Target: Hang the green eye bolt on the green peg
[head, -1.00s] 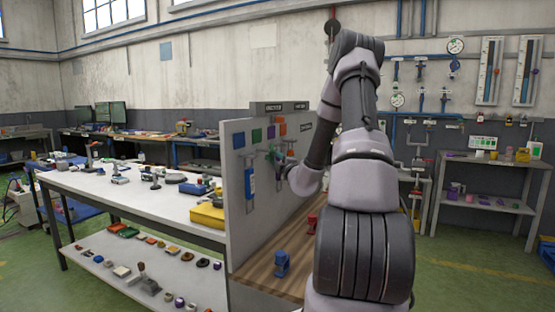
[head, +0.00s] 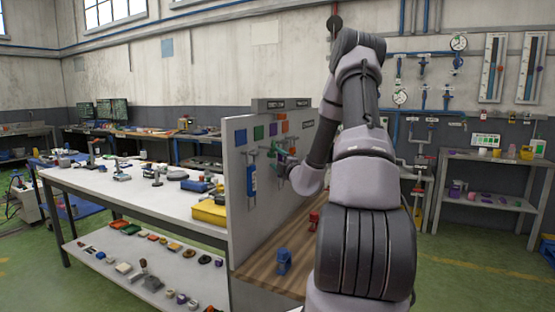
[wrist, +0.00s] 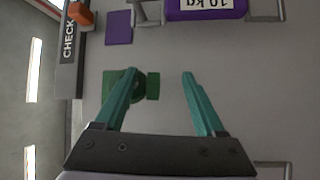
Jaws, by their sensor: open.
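The green eye bolt (wrist: 153,87) appears in the wrist view as a green block beside a dark green round part, against the grey panel next to a green square marker. The left finger partly covers it. It seems to be at the green peg, but the peg itself is hidden, so I cannot tell how the eye sits on it. My gripper (wrist: 160,74) is open, with its teal fingers pointing at the panel on either side of the block. In the head view my gripper (head: 284,152) is close to the panel, too small to show the eye bolt clearly.
A purple 10 kg weight (wrist: 206,8) and purple marker (wrist: 118,27) are near the fingers. An orange block (wrist: 80,13) is by the CHECK sign (wrist: 68,45). A blue item (head: 251,178) hangs on the panel (head: 238,215). Blue (head: 284,262) and red (head: 313,220) objects stand on the wooden bench.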

